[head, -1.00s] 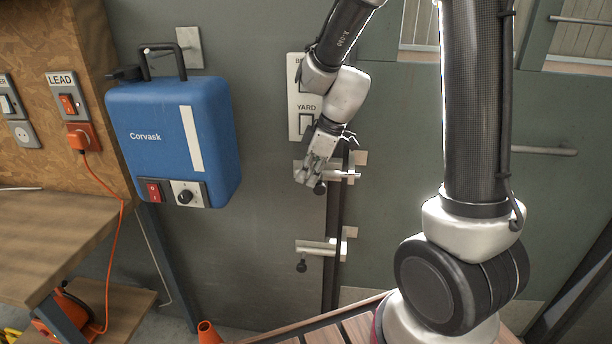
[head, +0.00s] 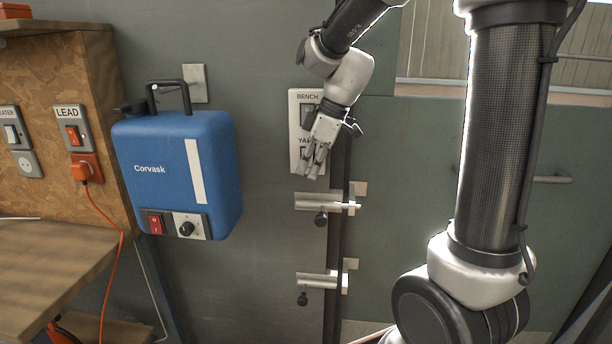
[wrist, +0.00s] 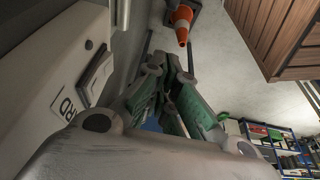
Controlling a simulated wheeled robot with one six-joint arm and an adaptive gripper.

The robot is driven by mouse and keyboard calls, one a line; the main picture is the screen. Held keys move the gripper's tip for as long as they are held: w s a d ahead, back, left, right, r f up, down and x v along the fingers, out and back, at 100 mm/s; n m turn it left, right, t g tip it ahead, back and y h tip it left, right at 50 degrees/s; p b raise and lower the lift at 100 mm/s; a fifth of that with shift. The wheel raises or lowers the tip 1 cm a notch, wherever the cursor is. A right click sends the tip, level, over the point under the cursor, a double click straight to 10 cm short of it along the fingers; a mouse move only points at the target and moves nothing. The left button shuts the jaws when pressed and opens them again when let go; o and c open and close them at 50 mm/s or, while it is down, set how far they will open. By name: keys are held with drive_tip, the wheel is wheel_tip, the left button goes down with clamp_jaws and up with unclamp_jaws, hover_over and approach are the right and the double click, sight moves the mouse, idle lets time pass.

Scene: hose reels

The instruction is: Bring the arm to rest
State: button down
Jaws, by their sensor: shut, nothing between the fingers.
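My gripper (head: 314,162) hangs at the end of my raised arm in the head view, pointing down. It is shut and empty, in front of the white switch plate marked BENCH and YARD (head: 307,97) and partly covering its lower half. In the wrist view my gripper's fingers (wrist: 172,115) show close up, with green pads, and the plate's edge (wrist: 65,75) is near on the left. I cannot tell if the gripper touches the plate.
Two metal bolts with dark knobs, the upper (head: 318,202) and the lower (head: 318,281), sit below my gripper. A blue Corvask box (head: 165,150) hangs to the left. A traffic cone (wrist: 182,22) and a shelf of boxes (wrist: 275,140) show in the wrist view.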

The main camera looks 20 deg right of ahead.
idle(0.4)
drive_tip(key=shift+s+d+m, duration=0.1)
drive_tip(key=shift+m, duration=0.7)
drive_tip(key=s+d+r+m+t+h, duration=0.1)
drive_tip(key=s+d+m, duration=0.4)
drive_tip(key=s, duration=0.5)
drive_tip(key=s+d+r+m+t+h, duration=0.1)
drive_tip(key=s+d+m, duration=0.4)
drive_tip(key=s, duration=0.6)
wheel_tip(320, 180, up, 2)
drive_tip(key=shift+s+d+m+t+h, duration=0.3)
drive_tip(key=shift+d+m+h, duration=0.1)
drive_tip(key=shift+h, duration=0.4)
